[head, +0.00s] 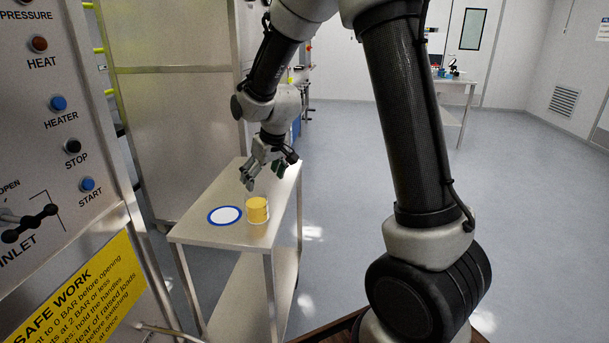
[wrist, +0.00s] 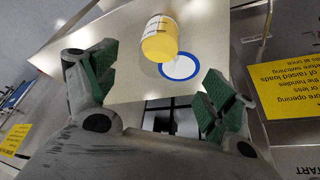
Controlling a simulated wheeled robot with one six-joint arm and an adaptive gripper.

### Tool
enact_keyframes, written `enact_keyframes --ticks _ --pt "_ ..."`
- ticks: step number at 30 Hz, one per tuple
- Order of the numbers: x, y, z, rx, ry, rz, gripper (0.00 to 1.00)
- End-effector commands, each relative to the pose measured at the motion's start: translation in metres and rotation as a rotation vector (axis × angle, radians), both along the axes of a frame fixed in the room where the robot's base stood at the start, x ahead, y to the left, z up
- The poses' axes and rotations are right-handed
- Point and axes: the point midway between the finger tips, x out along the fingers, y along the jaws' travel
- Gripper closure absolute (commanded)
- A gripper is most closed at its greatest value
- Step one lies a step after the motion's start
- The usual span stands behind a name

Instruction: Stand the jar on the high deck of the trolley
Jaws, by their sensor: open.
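The jar (head: 257,209), yellow with a pale band, stands upright on the high deck (head: 207,234) of the trolley. It is just right of a white disc with a blue rim (head: 225,215) and off that disc. In the wrist view the jar (wrist: 159,40) shows beyond the fingers, beside the blue-rimmed disc (wrist: 180,66). My gripper (head: 264,178) is open and empty, above and behind the jar in the head view. I see a gap between the fingers and the jar.
A control panel (head: 50,120) with buttons and a yellow safety sign (head: 80,295) stands close at the left. A steel cabinet (head: 175,130) is behind the trolley. The trolley has a lower shelf (head: 250,295). Open floor lies to the right.

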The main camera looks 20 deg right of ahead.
Motion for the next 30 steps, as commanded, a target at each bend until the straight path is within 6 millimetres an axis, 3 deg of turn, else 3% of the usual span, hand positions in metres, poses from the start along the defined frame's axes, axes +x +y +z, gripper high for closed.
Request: enact_keyframes --ticks 4,7,12,16,21,24,30 --pt "-0.010 -0.008 0.017 0.002 -0.004 -0.013 0.16" --pt "-0.036 -0.026 0.047 0.005 -0.007 -0.041 0.16" --pt "-0.112 -0.066 0.104 0.009 -0.002 -0.115 0.16" --pt "-0.179 -0.093 0.133 0.008 0.002 -0.175 0.16" --pt "-0.260 -0.117 0.147 0.005 0.008 -0.250 0.16" --pt "-0.293 -0.124 0.147 0.002 0.011 -0.282 0.16" --pt "-0.322 -0.130 0.145 -0.001 0.017 -0.312 0.16"
